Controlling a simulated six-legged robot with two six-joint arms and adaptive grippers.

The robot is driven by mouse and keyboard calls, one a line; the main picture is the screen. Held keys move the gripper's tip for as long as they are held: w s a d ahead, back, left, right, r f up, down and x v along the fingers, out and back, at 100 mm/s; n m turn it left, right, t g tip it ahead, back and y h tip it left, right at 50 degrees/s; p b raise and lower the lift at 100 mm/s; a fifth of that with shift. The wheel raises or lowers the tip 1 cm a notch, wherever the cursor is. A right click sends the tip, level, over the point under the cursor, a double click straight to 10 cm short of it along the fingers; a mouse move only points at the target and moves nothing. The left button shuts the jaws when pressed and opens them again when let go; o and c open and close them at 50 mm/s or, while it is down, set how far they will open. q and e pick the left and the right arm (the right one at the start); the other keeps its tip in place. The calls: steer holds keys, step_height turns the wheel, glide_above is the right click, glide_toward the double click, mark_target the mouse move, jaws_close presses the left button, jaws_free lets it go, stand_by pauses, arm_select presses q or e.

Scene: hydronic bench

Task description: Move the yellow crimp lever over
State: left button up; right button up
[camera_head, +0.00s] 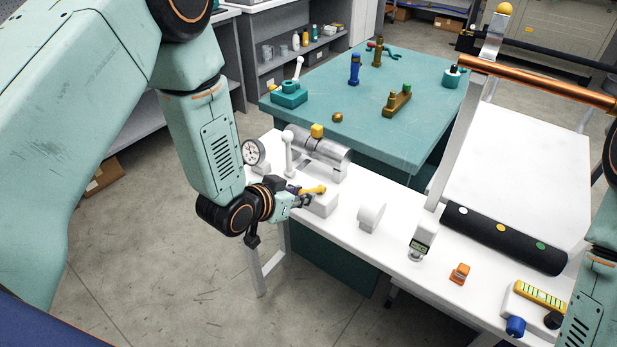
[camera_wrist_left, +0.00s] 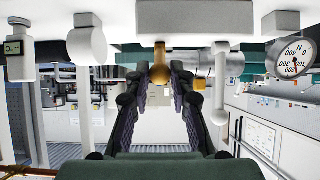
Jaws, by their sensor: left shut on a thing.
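The yellow crimp lever (camera_head: 316,189) sticks out over a small white block (camera_head: 322,205) on the white bench, near the bench's left end. My left gripper (camera_head: 305,199) reaches it from the left and is shut on it. In the left wrist view, which is upside down, the lever (camera_wrist_left: 160,72) hangs between the two dark fingertips (camera_wrist_left: 161,84) and its upper end meets the block (camera_wrist_left: 168,16). The fingers partly cover the lever in the head view. My right gripper is out of view; only part of my right arm shows at the right edge.
A white ball-topped handle (camera_head: 288,152) and a dial gauge (camera_head: 253,152) stand close by my left gripper. A metal cylinder (camera_head: 322,152) lies behind. A white round-faced piece (camera_head: 370,216) and a digital gauge (camera_head: 420,241) stand to the right, with bare bench between.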

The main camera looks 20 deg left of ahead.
arm_select(q)
steer(key=shift+w+d+r+p, duration=0.1)
steer(key=shift+w+r+p, duration=0.2)
steer(key=shift+r, duration=0.25)
steer(key=shift+w+d+r+p, duration=0.1)
steer(key=shift+w+r+p, duration=0.1)
steer(key=shift+w+r, duration=0.25)
steer(key=shift+r, duration=0.15)
steer(key=shift+w+d+r+p, duration=0.35)
steer(key=shift+w+r+p, duration=0.1)
steer(key=shift+w+r, duration=0.35)
steer(key=shift+w+f, duration=0.1)
steer(key=shift+w, duration=0.05)
steer(key=shift+w+d+r, duration=0.2)
steer(key=shift+w+r, duration=0.05)
steer(key=shift+w, duration=0.25)
steer(key=shift+w+d+r, duration=0.2)
steer(key=shift+w, duration=0.4)
